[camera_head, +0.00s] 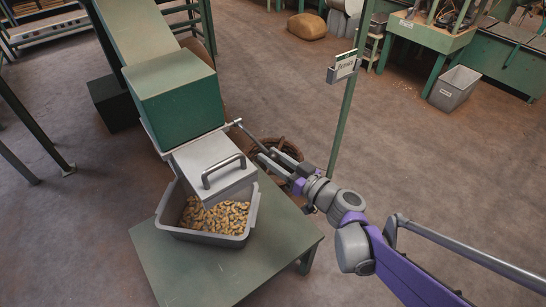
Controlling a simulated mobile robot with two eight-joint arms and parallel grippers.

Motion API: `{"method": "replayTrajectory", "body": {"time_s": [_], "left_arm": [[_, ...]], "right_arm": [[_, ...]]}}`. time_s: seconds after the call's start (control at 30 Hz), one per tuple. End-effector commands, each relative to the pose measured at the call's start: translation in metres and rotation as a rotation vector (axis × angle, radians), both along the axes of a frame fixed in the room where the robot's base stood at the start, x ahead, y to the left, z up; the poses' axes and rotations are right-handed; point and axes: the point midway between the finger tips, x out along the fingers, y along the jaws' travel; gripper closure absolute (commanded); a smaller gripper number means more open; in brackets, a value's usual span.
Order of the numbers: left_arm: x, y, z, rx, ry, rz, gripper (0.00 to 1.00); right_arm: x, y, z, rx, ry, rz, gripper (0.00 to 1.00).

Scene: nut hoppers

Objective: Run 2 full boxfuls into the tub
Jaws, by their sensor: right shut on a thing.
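The grey tub (245,237) stands on a green table (190,275) with a layer of light brown nuts (215,215) in it. Above its back edge is a pale metal front (192,163) with a dark bar handle (222,169), partly covering the tub. Behind that stands the green hopper box (175,95), fed by a sloping chute (140,30); its inside is hidden. My right gripper (262,148) is shut on the thin metal lever (245,131) at the right of the metal front. My left gripper is out of view.
A grey bin (455,88) and green benches are farther back. Open floor lies at right.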

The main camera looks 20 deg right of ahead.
Motion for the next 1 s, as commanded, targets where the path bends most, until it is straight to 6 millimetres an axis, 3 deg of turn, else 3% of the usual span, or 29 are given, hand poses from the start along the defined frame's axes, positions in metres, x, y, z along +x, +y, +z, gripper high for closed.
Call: {"method": "replayTrajectory", "body": {"time_s": [0.27, 0.7, 1.0], "left_arm": [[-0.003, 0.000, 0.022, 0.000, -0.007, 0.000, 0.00], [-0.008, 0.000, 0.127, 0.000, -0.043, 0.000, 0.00], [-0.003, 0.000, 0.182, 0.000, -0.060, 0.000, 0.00]], "right_arm": [[-0.001, 0.000, 0.015, -0.020, 0.050, 0.000, 1.00], [0.012, 0.004, 0.080, -0.136, 0.364, 0.001, 1.00], [0.036, 0.013, 0.119, -0.234, 0.633, 0.002, 1.00]]}}
